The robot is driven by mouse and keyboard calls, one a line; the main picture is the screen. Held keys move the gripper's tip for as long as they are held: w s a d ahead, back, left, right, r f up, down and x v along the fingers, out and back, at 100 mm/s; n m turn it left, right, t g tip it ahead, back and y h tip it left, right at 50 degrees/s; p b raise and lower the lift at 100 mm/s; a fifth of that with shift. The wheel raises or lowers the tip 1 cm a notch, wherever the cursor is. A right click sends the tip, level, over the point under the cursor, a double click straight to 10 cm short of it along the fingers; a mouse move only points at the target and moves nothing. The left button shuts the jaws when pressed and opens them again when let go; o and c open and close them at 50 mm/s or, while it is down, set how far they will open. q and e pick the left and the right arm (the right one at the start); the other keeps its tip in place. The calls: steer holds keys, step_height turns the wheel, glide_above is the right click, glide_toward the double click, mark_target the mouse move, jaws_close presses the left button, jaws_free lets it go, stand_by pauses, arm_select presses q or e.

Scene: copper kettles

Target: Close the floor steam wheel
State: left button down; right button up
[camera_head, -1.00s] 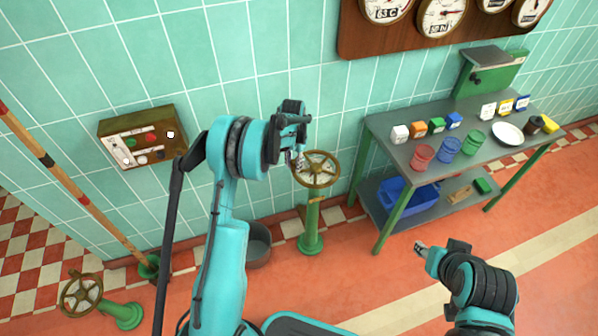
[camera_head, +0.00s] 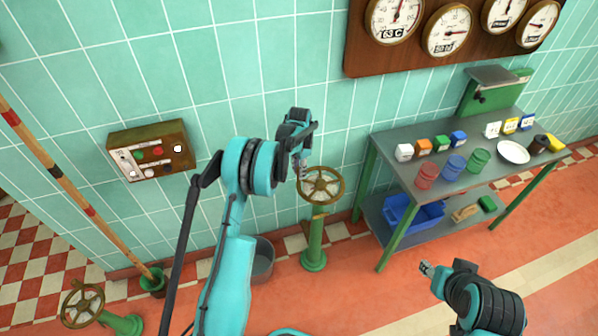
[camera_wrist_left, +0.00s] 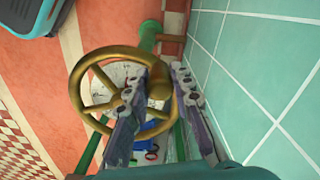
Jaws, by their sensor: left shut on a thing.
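A brass handwheel (camera_head: 321,186) with spokes sits on top of an upright green post (camera_head: 314,243) on the floor near the tiled wall. My left gripper (camera_head: 303,168) is at the wheel's left, wall-side edge. In the left wrist view the wheel (camera_wrist_left: 84,72) shows below the fingers, and my left gripper (camera_wrist_left: 160,98) has one finger on each side of its rim, shut on it. Part of the rim and hub is hidden by the fingers. My right gripper (camera_head: 426,268) hangs over the floor, away from the wheel; its fingers are too small to judge.
A second brass wheel (camera_head: 83,303) on a green fitting stands at lower left. A grey bucket (camera_head: 263,262) stands behind my left arm. A metal table (camera_head: 411,174) with cups and small boxes is right of the post. A control box (camera_head: 151,150) and gauges (camera_head: 447,30) hang on the wall.

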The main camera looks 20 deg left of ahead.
arm_select(q)
steer(key=shift+w, duration=0.15)
steer(key=c, duration=1.3)
jaws_free()
step_height(320, 180, up, 12)
